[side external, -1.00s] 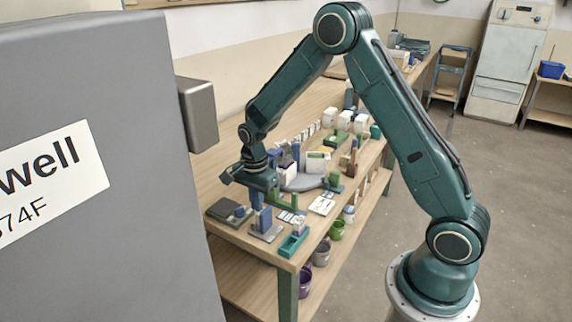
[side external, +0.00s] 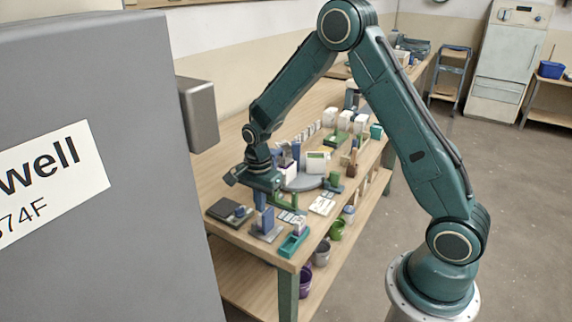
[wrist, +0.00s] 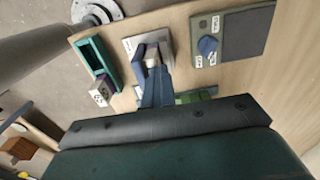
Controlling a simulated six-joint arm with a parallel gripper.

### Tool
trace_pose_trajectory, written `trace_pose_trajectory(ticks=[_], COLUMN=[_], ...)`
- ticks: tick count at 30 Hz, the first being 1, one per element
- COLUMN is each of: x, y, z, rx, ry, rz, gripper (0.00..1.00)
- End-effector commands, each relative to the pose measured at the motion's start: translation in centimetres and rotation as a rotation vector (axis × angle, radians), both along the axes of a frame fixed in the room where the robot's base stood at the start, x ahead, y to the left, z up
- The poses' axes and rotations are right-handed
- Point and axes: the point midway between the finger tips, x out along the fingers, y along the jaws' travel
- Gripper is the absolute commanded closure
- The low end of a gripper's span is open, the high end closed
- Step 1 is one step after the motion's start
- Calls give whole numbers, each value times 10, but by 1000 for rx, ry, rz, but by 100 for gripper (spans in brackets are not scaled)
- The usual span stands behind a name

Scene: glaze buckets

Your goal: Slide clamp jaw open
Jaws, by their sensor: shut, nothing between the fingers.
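The clamp appears to be the light grey base plate with upright blue parts (side external: 268,224), near the front end of the bench. In the wrist view its plate (wrist: 131,44) carries blue pieces around a small grey block. My gripper (side external: 261,207) points down just above and beside these blue parts. In the wrist view its blue-grey fingers (wrist: 156,72) are together and empty, with the tips overlapping the clamp's near side. I cannot tell whether they touch it, and they hide part of the jaw.
A dark panel with a blue knob (wrist: 208,46) lies on one side of the clamp, and a teal open tray (wrist: 94,58) on the other. A round grey turntable (side external: 302,182) with blocks stands behind. Buckets (side external: 322,252) sit on the lower shelf.

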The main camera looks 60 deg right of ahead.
Motion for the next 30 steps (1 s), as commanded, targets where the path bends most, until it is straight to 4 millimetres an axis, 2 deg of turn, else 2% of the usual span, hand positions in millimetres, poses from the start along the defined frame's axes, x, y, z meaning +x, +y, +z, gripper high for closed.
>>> trace_pose_trajectory(ticks=[1, 30], x=[-9, 1], y=[0, 1], z=[-5, 62], rx=[2, 2], ry=[30, 16], rz=[-2, 0], gripper=[100, 100])
